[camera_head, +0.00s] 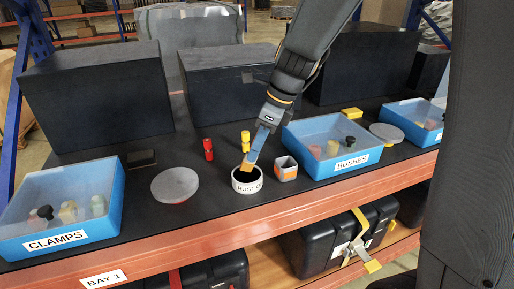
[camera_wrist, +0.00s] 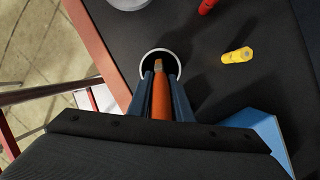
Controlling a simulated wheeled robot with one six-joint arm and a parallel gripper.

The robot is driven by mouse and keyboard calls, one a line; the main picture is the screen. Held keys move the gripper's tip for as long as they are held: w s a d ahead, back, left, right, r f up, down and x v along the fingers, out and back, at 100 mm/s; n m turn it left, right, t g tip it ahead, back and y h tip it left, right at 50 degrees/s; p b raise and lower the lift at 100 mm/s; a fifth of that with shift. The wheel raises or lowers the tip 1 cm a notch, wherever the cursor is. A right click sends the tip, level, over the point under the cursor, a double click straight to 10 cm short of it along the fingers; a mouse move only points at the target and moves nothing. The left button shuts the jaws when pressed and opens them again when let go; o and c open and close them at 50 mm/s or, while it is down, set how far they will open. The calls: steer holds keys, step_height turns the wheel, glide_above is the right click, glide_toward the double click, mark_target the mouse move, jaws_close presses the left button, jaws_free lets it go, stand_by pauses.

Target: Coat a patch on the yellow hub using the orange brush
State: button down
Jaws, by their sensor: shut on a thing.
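My gripper (camera_head: 251,156) is shut on the orange brush (camera_head: 246,164) and points down over a white pot (camera_head: 247,187) whose label reads partly "RUST". In the wrist view the brush (camera_wrist: 160,98) lies between the fingers of my gripper (camera_wrist: 161,80), and its tip is at the dark mouth of the pot (camera_wrist: 176,57). I cannot tell how deep the tip is. A yellow cylindrical piece (camera_head: 245,138), likely the yellow hub, stands just behind the pot; it also shows in the wrist view (camera_wrist: 237,55), right of the pot and apart from it.
A red cylinder (camera_head: 208,149) stands left of the yellow one. An orange-and-grey cup (camera_head: 286,170) is close right of the pot. Blue bins labelled CLAMPS (camera_head: 112,205) and BUSHES (camera_head: 318,176) flank the area. A grey round lid (camera_head: 175,184) lies left. Dark boxes (camera_head: 95,100) stand behind.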

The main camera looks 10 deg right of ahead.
steer(key=shift+r+p, duration=2.9)
steer(key=shift+p, duration=0.1)
